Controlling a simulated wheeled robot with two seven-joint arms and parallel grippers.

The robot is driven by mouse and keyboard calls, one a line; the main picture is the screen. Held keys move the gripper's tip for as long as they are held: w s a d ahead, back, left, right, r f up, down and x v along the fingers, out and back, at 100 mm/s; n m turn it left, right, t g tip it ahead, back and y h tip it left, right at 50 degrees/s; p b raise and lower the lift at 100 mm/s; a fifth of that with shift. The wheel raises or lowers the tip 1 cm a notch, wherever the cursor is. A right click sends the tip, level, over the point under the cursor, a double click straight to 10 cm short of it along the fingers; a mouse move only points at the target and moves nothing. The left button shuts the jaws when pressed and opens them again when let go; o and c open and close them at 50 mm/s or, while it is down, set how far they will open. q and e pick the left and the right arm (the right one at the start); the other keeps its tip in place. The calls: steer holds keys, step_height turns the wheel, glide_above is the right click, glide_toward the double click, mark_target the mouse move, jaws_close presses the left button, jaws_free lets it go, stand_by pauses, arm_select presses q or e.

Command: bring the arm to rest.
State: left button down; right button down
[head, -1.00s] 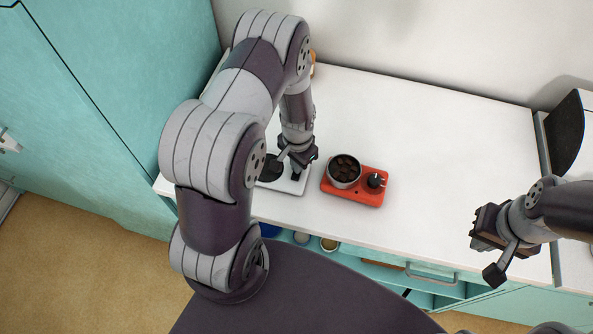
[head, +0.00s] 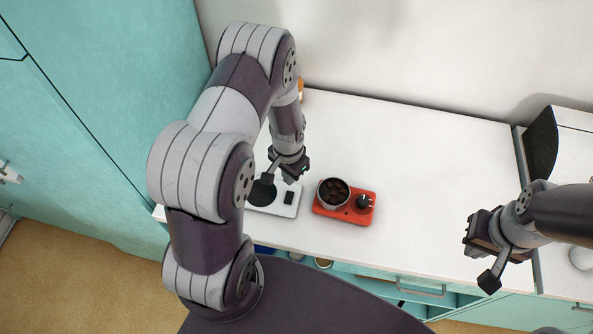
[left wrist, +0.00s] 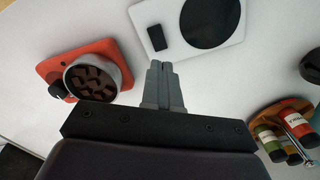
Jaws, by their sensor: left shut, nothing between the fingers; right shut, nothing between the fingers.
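My left arm comes in from the left in the head view and bends down to the counter. My left gripper (head: 290,176) is above the white scale plate (head: 285,209) with a dark round pad and a small dark rectangle. In the left wrist view its fingers (left wrist: 161,68) are shut with nothing between them. The scale (left wrist: 218,44) shows ahead of them, and the fingertips look apart from it. My right gripper (head: 467,240) is at the right of the head view, near the counter's front edge; it is shut and empty.
A red burner (head: 359,211) with a black knob carries a metal pot (head: 333,192) of dark chunks, right of the scale. A round wooden tray (left wrist: 268,122) holds jars. A black and white appliance (head: 541,145) stands at the right. The counter's middle (head: 420,160) is clear.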

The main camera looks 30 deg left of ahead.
arm_select(q)
steer(key=shift+s+d+n+g, duration=0.15)
steer(key=shift+s+n+g, duration=0.3)
steer(key=shift+s, duration=0.7)
steer(key=s+d+r+n+t+b, duration=0.2)
steer(key=s+d+r+b, duration=0.3)
steer(key=b, duration=0.7)
step_height(320, 180, up, 2)
steer(key=shift+s, duration=0.75)
steer(key=shift+s, duration=0.2)
